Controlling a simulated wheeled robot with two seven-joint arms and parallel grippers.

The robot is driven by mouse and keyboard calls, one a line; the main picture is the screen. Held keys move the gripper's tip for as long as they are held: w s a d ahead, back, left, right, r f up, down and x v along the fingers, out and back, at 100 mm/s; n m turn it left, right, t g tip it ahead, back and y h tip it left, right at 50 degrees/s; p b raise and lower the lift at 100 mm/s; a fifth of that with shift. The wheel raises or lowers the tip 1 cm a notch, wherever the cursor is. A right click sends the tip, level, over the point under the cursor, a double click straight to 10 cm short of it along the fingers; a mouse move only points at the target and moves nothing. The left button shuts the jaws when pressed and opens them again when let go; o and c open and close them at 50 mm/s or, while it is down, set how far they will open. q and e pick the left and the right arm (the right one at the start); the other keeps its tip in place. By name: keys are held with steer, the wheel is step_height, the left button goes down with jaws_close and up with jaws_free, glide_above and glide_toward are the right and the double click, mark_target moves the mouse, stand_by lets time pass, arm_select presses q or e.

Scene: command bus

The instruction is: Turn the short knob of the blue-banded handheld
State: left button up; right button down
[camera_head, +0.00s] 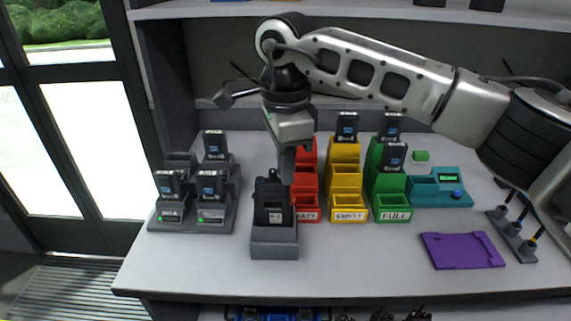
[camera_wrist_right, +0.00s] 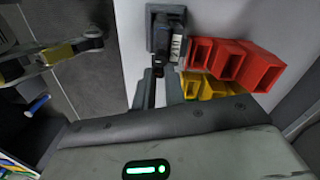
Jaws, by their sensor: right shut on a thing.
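A black handheld (camera_head: 272,205) stands upright in a grey holder (camera_head: 275,250) at the front middle of the counter. Its short top parts are largely hidden by my right gripper, and I cannot make out a blue band. My right gripper (camera_head: 287,172) points down from above onto its top. In the right wrist view the handheld (camera_wrist_right: 167,38) shows above the two fingers (camera_wrist_right: 159,92), which are closed around a small dark part on its top. I cannot tell clearly which knob it is. My left gripper is not in view.
A dark charger rack (camera_head: 225,215) stands left. Red (camera_head: 309,190), yellow (camera_head: 346,185) and green (camera_head: 390,190) stepped bins stand behind, right of the handheld. A teal device (camera_head: 440,190), purple tray (camera_head: 462,251) and small peg stand (camera_head: 512,237) are further right. The front counter is clear.

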steer(key=m+b, duration=0.1)
steer(key=m, duration=0.5)
steer(key=shift+m, duration=0.4)
stand_by(0.4)
steer(key=c, duration=1.4)
jaws_free()
steer(key=shift+c, duration=0.2)
steer(key=shift+r, duration=0.1)
step_height(320, 180, up, 16)
steer(key=p, duration=0.1)
